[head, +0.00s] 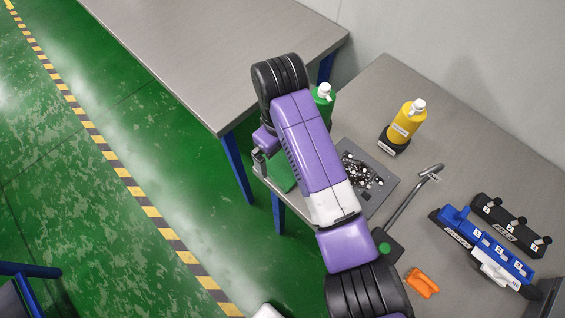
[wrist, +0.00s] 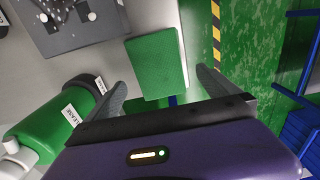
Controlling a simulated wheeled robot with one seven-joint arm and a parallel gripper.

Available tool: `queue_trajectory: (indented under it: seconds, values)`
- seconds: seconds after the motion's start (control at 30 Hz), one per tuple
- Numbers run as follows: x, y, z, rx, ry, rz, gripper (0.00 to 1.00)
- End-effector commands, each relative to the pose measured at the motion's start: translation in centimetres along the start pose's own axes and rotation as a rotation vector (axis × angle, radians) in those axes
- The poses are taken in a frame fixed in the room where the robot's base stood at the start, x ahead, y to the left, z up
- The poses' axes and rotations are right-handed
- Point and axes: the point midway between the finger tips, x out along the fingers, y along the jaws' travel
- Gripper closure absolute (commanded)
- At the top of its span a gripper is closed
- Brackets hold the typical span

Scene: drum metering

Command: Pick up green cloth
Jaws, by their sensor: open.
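The green cloth (wrist: 156,62) is a flat rectangle at the edge of the grey table. In the wrist view it lies ahead of my gripper (wrist: 162,84), roughly between the directions of the two fingers. The fingers are spread apart with nothing between them that I can see them gripping. In the head view part of the cloth (head: 281,174) shows at the table's left edge, beside my purple arm, which hides the rest. My gripper is mostly hidden there behind the arm. Whether the fingers touch the cloth cannot be told.
A green bottle (wrist: 45,125) with a white cap stands close to the left finger. A yellow bottle (head: 407,120), a dark tray of small parts (head: 368,172), a blue rack (head: 485,243) and an orange piece (head: 421,283) occupy the table. Another grey table (head: 225,55) stands behind.

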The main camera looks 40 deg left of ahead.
Motion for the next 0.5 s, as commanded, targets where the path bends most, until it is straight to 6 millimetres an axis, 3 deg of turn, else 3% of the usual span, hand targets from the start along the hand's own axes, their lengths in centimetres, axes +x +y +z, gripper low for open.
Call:
queue_trajectory:
  seconds: [0.23, 0.5]
  values:
    - [3.4, 0.2, 0.4, 0.002, -0.002, -0.001, 0.00]
    - [4.2, 0.3, 0.3, 0.001, 0.001, 0.002, 0.00]
